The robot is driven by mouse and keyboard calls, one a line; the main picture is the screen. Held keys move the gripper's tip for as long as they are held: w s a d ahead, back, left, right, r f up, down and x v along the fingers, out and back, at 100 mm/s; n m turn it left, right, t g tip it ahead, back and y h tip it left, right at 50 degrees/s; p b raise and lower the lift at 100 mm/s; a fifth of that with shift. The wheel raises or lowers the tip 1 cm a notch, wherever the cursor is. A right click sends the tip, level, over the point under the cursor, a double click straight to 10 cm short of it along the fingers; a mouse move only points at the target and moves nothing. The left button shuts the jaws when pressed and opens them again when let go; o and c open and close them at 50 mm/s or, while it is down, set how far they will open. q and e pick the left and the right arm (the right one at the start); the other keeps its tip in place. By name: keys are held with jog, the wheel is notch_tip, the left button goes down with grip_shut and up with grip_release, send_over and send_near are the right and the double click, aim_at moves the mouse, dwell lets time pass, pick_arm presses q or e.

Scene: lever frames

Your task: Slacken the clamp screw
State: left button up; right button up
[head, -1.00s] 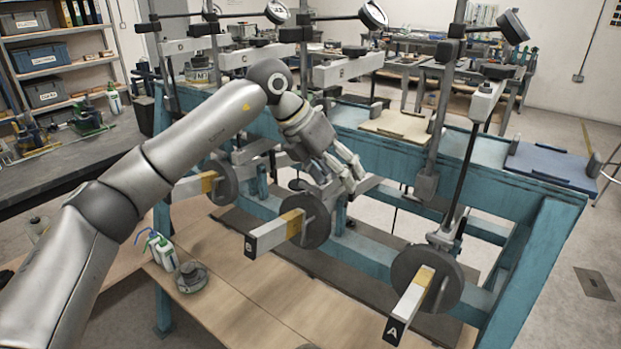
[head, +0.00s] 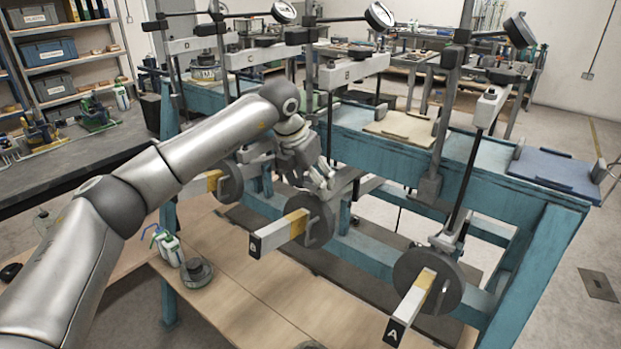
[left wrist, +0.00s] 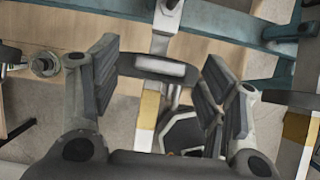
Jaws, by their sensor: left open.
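My left gripper (head: 322,186) is open, just above and behind the round dark weight (head: 320,215) on the middle lever (head: 282,236). The lever is pale with a yellow band. A small metal loop handle, perhaps the clamp screw (head: 312,238), stands on the weight's near face. In the left wrist view my spread fingers (left wrist: 162,80) have the dark weight (left wrist: 132,66) edge-on between them, with the lever (left wrist: 148,122) running below. I see no contact there. The screw's thread is hidden. My right gripper is not in view.
A similar weight (head: 412,268) hangs on lever A (head: 410,312) at the right, another (head: 232,180) at the left. A blue steel frame (head: 530,235), upright posts and dial gauges (head: 380,16) crowd the back. A bottle (head: 170,248) stands on the wooden board (head: 262,312).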

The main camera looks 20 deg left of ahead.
pick_arm(q)
jog(key=shift+w+f, duration=0.15)
jog(key=shift+f, duration=0.1)
jog(key=c, duration=1)
